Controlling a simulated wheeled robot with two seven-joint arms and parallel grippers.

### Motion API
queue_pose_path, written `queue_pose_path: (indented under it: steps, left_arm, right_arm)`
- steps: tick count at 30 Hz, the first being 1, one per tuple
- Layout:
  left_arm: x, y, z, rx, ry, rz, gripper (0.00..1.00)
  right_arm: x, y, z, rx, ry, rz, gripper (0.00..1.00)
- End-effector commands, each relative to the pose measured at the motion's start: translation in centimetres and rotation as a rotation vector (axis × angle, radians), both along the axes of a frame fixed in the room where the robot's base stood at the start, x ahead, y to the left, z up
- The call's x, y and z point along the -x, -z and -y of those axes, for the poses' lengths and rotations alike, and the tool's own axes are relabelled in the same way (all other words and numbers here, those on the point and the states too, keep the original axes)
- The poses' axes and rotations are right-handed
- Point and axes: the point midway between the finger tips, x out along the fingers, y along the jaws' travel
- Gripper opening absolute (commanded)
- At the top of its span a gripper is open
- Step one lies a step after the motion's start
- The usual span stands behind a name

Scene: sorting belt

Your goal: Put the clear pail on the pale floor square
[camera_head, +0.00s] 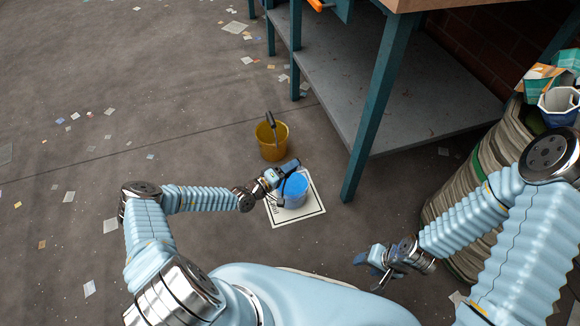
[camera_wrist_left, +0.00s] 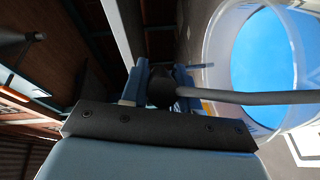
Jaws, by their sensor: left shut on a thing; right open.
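The clear pail (camera_head: 294,192), see-through with bright blue inside, is over the pale floor square (camera_head: 312,214), a white sheet with a black border and lettering at its left edge. Whether its base touches the square I cannot tell. My left gripper (camera_head: 284,174) is at the pail's upper left, shut on its handle. In the left wrist view the grey handle bar (camera_wrist_left: 245,98) runs from the jaws (camera_wrist_left: 160,88) across the pail's open mouth, and the pail (camera_wrist_left: 216,55) looks blue inside. My right gripper (camera_head: 378,262) is open and empty, low at the right.
A yellow pail (camera_head: 272,150) with a dark upright handle stands just behind the square. A workbench (camera_head: 365,110) with teal legs and a low grey shelf is close at the right. Paper scraps litter the open floor at left.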

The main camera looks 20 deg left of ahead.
Motion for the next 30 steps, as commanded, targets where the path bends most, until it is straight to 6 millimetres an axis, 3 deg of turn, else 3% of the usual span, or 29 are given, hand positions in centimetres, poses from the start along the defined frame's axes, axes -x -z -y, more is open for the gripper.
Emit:
queue_pose_path:
  steps: [7, 8, 12, 23, 30]
  left_arm:
    - [-0.1, -0.1, 0.0, 0.002, -0.001, 0.005, 0.0]
    - [0.0, 0.1, 0.0, -0.001, 0.0, -0.001, 0.33]
    - [0.0, 0.1, 0.0, 0.0, -0.001, -0.001, 0.54]
    - [0.2, -0.2, -0.2, 0.0, -0.001, -0.001, 0.55]
    - [4.0, -0.7, -3.0, -0.002, -0.005, -0.002, 0.55]
  right_arm:
    - [0.0, -0.1, 0.0, 0.0, 0.0, 0.0, 0.51]
    - [0.0, -0.1, 0.0, 0.0, 0.0, 0.0, 0.51]
    - [0.0, -0.1, 0.0, 0.0, 0.0, 0.0, 0.51]
    - [0.0, -0.2, 0.0, 0.0, 0.0, 0.0, 0.51]
    - [0.0, -1.2, 0.0, 0.001, 0.0, 0.001, 0.51]
